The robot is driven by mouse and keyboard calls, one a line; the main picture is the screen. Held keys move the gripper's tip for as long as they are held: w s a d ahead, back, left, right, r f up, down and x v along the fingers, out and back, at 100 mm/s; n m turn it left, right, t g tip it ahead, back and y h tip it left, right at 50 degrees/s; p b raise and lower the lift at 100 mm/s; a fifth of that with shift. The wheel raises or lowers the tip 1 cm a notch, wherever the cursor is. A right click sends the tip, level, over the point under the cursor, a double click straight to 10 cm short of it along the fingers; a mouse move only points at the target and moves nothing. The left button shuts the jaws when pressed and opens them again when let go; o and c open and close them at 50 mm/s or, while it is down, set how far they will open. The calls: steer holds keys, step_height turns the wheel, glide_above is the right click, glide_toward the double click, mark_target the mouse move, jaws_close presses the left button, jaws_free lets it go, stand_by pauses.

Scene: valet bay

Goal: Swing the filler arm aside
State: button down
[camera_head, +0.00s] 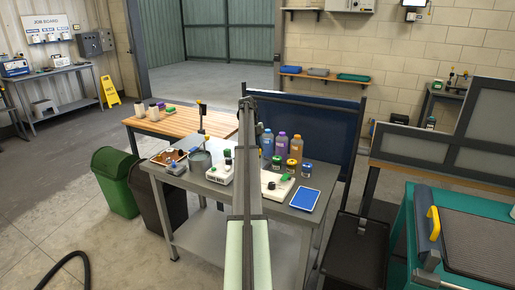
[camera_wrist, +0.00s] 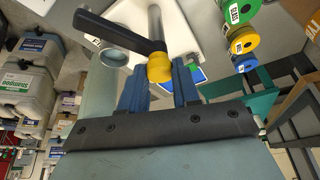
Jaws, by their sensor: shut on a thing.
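The filler arm (camera_wrist: 120,32) is a black bar with a yellow knob (camera_wrist: 160,68) at its end, above a white base (camera_wrist: 188,22) in the wrist view. The blue fingers of my gripper (camera_wrist: 166,80) stand on either side of the yellow knob and are shut on it. In the head view the white base (camera_head: 283,188) lies on the grey workbench (camera_head: 213,187), right of my arm. My arm hides part of the bench there, and my gripper is not clear in that view.
Jars with coloured lids (camera_head: 291,165) and bottles (camera_head: 280,144) stand behind the base. A blue tablet (camera_head: 305,199) lies at the bench's right. A grey pot (camera_head: 200,162) and a white unit (camera_head: 221,173) are left of my arm. A blue panel (camera_head: 318,130) stands behind.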

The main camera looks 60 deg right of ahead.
steer(key=shift+f, duration=0.1)
steer(key=c, duration=0.8)
jaws_free()
